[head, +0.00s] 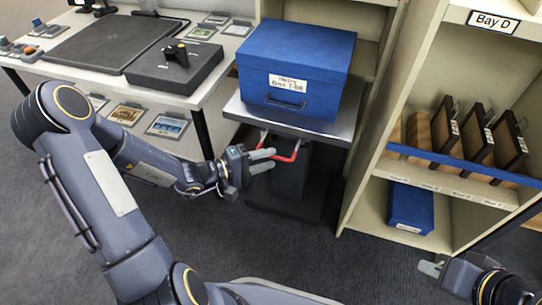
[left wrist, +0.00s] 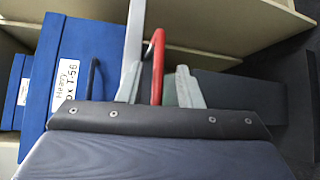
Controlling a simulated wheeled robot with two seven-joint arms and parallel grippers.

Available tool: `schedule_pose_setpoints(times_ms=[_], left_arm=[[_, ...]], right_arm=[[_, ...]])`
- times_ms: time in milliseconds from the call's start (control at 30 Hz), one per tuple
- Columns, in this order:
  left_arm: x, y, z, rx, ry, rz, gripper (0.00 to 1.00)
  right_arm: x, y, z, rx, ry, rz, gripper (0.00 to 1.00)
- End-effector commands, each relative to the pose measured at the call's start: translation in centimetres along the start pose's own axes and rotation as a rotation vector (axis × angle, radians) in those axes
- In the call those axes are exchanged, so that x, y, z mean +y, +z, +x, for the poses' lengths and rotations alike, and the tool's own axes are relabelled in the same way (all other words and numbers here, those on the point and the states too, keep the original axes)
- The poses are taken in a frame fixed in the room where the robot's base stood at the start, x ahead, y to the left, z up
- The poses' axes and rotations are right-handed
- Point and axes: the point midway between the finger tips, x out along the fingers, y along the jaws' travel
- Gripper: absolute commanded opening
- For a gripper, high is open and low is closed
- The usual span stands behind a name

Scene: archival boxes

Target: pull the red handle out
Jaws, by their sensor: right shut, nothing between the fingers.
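The red handle (head: 291,154) is a bar on the front of a grey platform (head: 338,128), below a blue box. My left gripper (head: 268,160) is at the handle, its fingers pointing toward it. In the left wrist view the red handle (left wrist: 157,70) runs between the two spread fingers (left wrist: 158,88), with a gap visible on each side. The left gripper is open. My right gripper (head: 430,268) is shut and empty at the lower right, away from the handle.
The blue box (head: 305,59) rests on the platform, and its label begins with "Heavy" in the left wrist view (left wrist: 64,82). A shelf unit marked Bay D (head: 492,21) stands to the right. A desk (head: 60,65) is at the left. Grey floor is open in front.

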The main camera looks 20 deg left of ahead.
Motion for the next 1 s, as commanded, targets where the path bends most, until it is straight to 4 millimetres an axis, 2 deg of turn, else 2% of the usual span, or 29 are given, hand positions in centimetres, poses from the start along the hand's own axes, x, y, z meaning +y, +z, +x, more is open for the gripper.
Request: schedule_pose_setpoints(times_ms=[100,333,500,1000], left_arm=[[0.2,-0.1,-2.4,0.007,-0.003,0.0,0.32],[0.1,0.0,-5.4,0.004,-0.002,0.0,0.32],[0.0,0.0,-5.9,0.001,-0.001,0.0,0.32],[0.4,0.4,-5.8,-0.014,-0.007,0.009,0.32]], right_arm=[[-0.3,-0.4,-0.8,0.0,0.0,0.0,0.0],[-0.6,-0.7,-1.3,0.0,0.0,0.0,0.0],[-0.6,-0.7,-1.3,0.0,0.0,0.0,0.0],[-0.6,-0.7,-1.3,0.0,0.0,0.0,0.0]])
